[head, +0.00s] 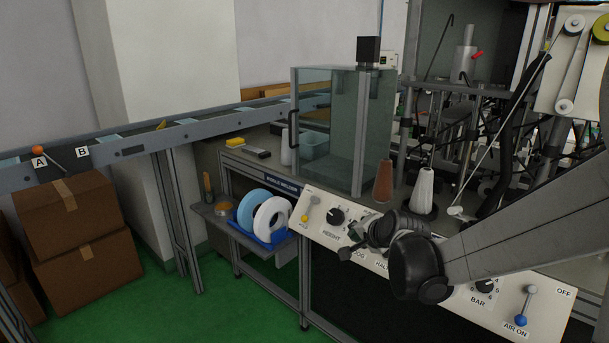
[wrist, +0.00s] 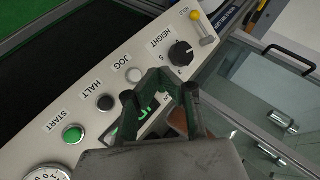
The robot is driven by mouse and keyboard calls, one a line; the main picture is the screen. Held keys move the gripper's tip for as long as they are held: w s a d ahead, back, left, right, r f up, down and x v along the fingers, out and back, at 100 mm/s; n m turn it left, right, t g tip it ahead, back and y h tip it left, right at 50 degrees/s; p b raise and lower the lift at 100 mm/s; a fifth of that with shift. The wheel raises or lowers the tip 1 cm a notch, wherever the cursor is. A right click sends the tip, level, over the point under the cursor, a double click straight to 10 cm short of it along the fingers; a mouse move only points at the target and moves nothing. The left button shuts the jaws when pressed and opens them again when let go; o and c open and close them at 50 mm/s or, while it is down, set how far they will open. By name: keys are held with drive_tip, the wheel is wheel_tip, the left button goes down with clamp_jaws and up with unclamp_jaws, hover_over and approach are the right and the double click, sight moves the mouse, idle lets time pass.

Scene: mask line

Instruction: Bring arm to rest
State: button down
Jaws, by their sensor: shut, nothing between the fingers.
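My arm reaches in from the right in the head view, over the control panel (head: 547,300). My gripper (head: 350,254) is in front of the panel near the HEIGHT and JOG labels. In the wrist view my gripper (wrist: 160,96) shows with its fingers in front of the panel (wrist: 88,88). The fingers hold nothing. The HEIGHT knob (wrist: 181,53) and the green START button (wrist: 73,134) show in the wrist view. My wrist and forearm hide part of the panel in the head view.
A glass guard box (head: 335,130) stands behind the panel. A brown cone (head: 383,182) and a white cone (head: 423,190) stand close behind my arm. A blue tray (head: 262,238) holds rolls at the left. Machine rods fill the right. Cardboard boxes (head: 75,220) stand far left.

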drive_tip(key=s+r+n+g+h+p, duration=0.1)
drive_tip(key=s+r+n+p, duration=0.2)
drive_tip(key=s, duration=1.3)
drive_tip(key=s+d+r+n+g+h+p, duration=0.1)
drive_tip(key=s+r+n, duration=0.6)
drive_tip(key=s, duration=0.9)
drive_tip(key=shift+r+g+p, duration=0.8)
drive_tip(key=shift+r+p, duration=0.1)
drive_tip(key=shift+p, duration=0.1)
drive_tip(key=shift+d, duration=0.1)
